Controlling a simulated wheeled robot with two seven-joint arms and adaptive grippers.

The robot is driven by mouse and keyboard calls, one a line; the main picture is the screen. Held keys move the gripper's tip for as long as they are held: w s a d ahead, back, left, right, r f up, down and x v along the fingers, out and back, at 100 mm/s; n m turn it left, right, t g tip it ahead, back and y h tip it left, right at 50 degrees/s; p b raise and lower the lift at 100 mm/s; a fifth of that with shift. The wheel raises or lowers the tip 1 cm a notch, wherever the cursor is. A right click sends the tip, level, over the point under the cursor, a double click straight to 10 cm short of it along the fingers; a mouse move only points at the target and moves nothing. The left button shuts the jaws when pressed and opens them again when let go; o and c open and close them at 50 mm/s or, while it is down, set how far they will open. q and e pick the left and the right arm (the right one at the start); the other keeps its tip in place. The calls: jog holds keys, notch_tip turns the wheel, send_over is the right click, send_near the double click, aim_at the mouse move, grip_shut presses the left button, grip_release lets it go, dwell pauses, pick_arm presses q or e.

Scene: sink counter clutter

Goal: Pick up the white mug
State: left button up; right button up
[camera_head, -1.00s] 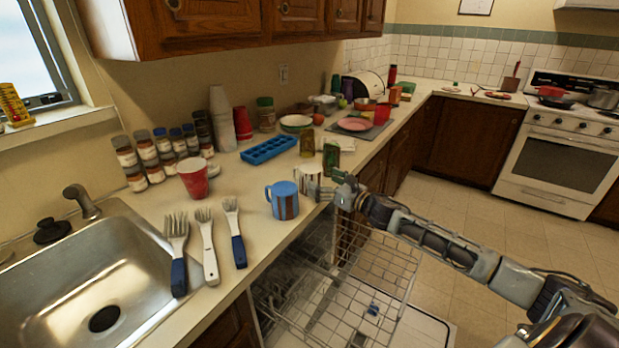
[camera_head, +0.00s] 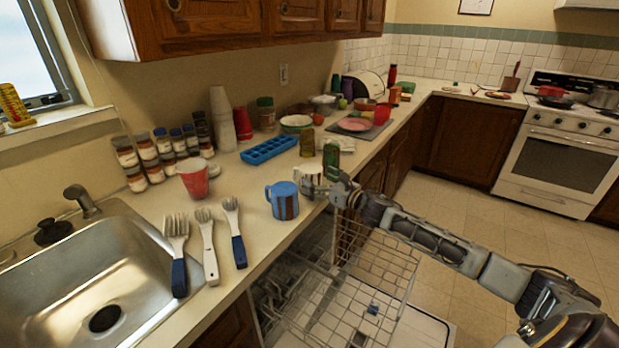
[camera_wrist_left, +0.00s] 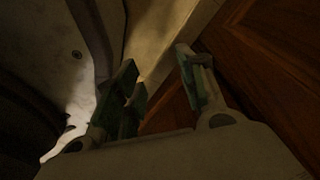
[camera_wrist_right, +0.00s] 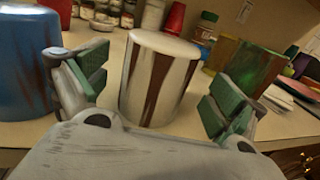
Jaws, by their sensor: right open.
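The white mug (camera_head: 306,174) with brown stripes stands upright on the counter behind the blue mug, partly covered by my right gripper in the head view. In the right wrist view the white mug (camera_wrist_right: 160,78) stands between the two green-padded fingers of my right gripper (camera_wrist_right: 155,92), with space on both sides. My right gripper (camera_head: 322,187) is open at the counter's front edge. My left gripper shows only in the left wrist view (camera_wrist_left: 160,88), with its fingers apart and nothing between them, near a brown wooden surface.
A blue mug (camera_head: 283,200) stands left of the white mug, close to my right gripper's finger. A green can (camera_head: 331,158) stands on the other side. An open dishwasher rack (camera_head: 350,290) lies below the counter edge.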

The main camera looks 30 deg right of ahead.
jog(key=shift+x, duration=0.95)
jog(key=shift+w+a, duration=0.35)
jog(key=shift+w, duration=0.25)
pick_arm(q)
jog(key=shift+s+a+f, duration=0.1)
jog(key=shift+s+a, duration=0.2)
jog(key=shift+s, duration=0.1)
jog(key=shift+s, duration=0.15)
pick_arm(e)
jog(key=shift+c, duration=0.2)
jog(key=c, duration=1.3)
jog(key=shift+r, duration=0.15)
